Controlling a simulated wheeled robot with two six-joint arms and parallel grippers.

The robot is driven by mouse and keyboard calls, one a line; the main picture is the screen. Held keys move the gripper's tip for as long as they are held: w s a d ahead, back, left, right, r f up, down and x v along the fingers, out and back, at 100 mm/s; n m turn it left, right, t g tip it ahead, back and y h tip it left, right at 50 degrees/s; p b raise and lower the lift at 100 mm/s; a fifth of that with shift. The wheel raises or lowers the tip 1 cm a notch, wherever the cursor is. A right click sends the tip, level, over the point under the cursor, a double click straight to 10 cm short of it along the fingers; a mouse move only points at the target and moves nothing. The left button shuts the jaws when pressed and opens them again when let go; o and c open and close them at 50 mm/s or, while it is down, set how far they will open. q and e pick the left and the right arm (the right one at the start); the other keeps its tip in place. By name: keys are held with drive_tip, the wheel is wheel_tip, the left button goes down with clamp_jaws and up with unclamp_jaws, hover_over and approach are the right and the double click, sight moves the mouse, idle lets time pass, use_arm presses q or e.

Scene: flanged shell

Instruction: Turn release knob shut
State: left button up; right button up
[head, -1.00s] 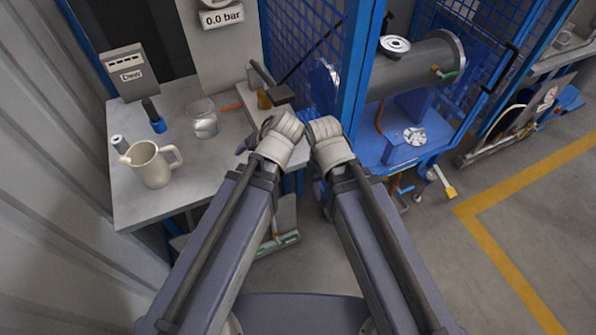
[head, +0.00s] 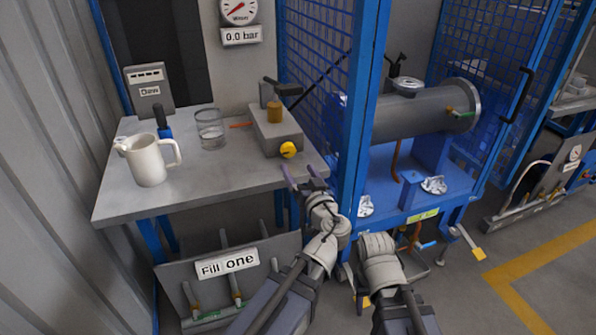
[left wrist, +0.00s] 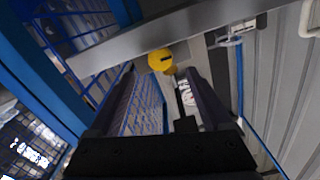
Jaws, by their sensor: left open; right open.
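The yellow release knob (head: 288,150) sits on the front of a grey pump block (head: 276,132) at the table's right end. In the left wrist view the knob (left wrist: 159,60) shows a dark slot, ahead of and between my fingers. My left gripper (head: 300,172) is open and empty, just below and in front of the knob, apart from it. Its two dark fingers also show apart in the left wrist view (left wrist: 163,84). My right wrist shows at the bottom centre of the head view, but its fingers are hidden.
A white jug (head: 149,162) and a glass beaker (head: 210,130) stand on the grey table (head: 190,195). A blue mesh cage (head: 312,60) rises right of the pump, with a grey cylinder (head: 425,110) inside. A gauge (head: 239,12) with a 0.0 bar label hangs behind.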

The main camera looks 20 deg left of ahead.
sight(289, 154)
use_arm(q)
drive_tip(key=shift+x, duration=3.9)
